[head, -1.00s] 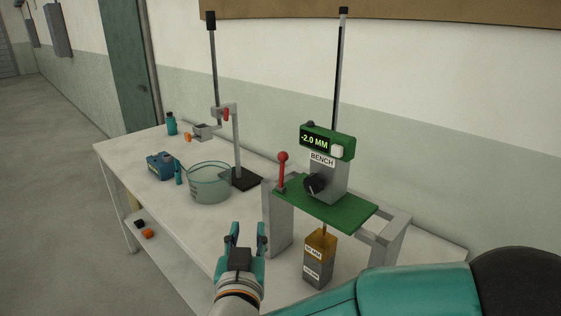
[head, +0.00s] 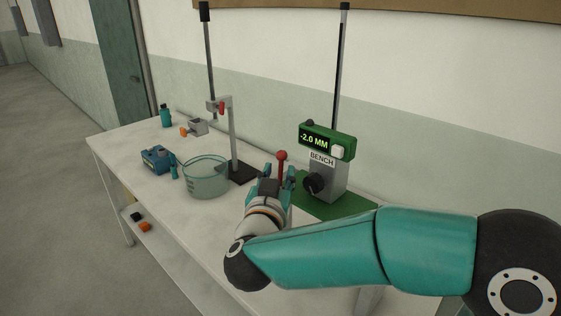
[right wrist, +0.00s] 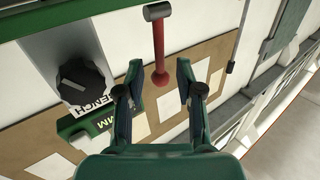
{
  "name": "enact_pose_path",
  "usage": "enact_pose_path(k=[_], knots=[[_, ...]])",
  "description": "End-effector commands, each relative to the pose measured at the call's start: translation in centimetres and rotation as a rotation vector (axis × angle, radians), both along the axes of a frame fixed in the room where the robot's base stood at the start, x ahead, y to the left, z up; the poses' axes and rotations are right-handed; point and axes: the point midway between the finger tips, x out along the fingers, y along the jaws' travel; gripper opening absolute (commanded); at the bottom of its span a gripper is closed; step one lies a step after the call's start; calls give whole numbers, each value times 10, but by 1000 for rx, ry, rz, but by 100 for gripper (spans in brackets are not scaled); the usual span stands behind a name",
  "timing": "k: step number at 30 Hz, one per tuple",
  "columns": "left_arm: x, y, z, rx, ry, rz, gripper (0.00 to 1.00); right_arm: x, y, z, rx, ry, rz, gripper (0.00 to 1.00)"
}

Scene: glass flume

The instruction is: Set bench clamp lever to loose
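The bench clamp lever (head: 281,157) is a red rod with a ball knob, standing upright at the left of the BENCH gauge (head: 324,183). In the right wrist view the lever (right wrist: 158,45) shows its knob between or just beyond the fingertips. My right gripper (head: 278,177) is open, with a finger on either side of the lever in the head view. In the right wrist view the gripper (right wrist: 159,72) shows a clear gap around the lever; I see no contact. The lever's base is hidden in the head view. My left gripper is out of view.
The gauge has a black knob (head: 314,184) and reads -2.0 MM. A green plate (head: 345,207) lies under it. A glass beaker (head: 205,178) and a stand with a second red lever (head: 222,107) are to the left. A blue box (head: 157,159) is farther left.

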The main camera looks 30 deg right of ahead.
Motion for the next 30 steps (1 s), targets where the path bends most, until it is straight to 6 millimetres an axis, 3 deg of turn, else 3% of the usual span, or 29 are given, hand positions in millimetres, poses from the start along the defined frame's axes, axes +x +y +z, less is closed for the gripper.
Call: enact_pose_path(k=[7, 19, 25, 30], knots=[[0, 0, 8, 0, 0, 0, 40, 25, -20, 0, -1, 2, -2, 36], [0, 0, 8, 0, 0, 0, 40, 30, -24, 0, -1, 0, 0, 36], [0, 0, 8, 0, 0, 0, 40, 30, -24, 0, -1, 1, -1, 3], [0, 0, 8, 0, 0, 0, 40, 30, -24, 0, -1, 1, -1, 0]])
